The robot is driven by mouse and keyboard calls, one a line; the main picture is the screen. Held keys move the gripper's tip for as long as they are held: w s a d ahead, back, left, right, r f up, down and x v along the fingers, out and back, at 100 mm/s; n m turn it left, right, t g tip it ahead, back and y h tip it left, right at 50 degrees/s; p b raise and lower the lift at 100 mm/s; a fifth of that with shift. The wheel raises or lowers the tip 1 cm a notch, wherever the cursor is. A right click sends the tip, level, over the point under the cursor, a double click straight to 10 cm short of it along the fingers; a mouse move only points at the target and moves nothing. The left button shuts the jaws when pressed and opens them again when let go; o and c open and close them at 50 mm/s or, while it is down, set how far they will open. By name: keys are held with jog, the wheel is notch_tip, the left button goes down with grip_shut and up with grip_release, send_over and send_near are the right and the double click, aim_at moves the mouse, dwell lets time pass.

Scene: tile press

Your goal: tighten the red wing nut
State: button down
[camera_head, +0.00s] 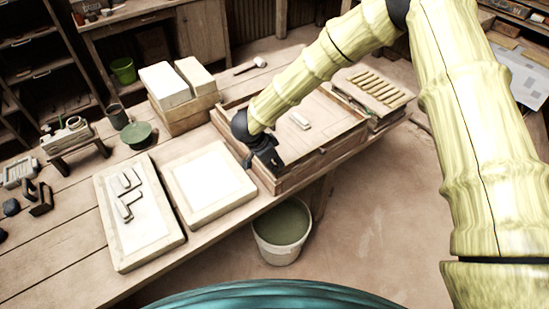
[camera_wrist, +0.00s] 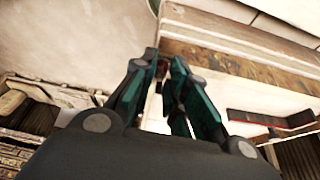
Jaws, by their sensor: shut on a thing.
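In the wrist view, the fingers of my gripper (camera_wrist: 165,68) come together at the top middle, shut on a small dark red piece, the red wing nut (camera_wrist: 162,69). Only a sliver of the wing nut shows between the fingertips. In the head view, my gripper (camera_head: 272,165) is low at the left end of the wooden press frame (camera_head: 318,160), close to its near left corner. The wing nut is hidden behind the gripper there. Whether its thread is tight cannot be seen.
A white slab in a wooden frame (camera_head: 208,183) lies just left of the gripper, with another board (camera_head: 138,215) beyond it. A bucket of greenish water (camera_head: 282,232) stands on the floor below the bench edge. Stacked pale blocks (camera_head: 165,86) stand behind.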

jog(key=m+g, duration=0.1)
jog(key=m, duration=0.1)
jog(key=m+p, duration=0.1)
jog(key=m, duration=0.2)
jog(key=shift+w+g, duration=0.15)
jog(key=shift+g, duration=0.25)
jog(key=c, duration=2.1)
grip_release()
jog(key=shift+m+g, duration=0.3)
jog(key=shift+m, duration=0.4)
jog(key=o, duration=0.7)
jog(key=shift+h, duration=0.3)
jog(key=v, duration=1.2)
jog(key=shift+w, duration=0.1)
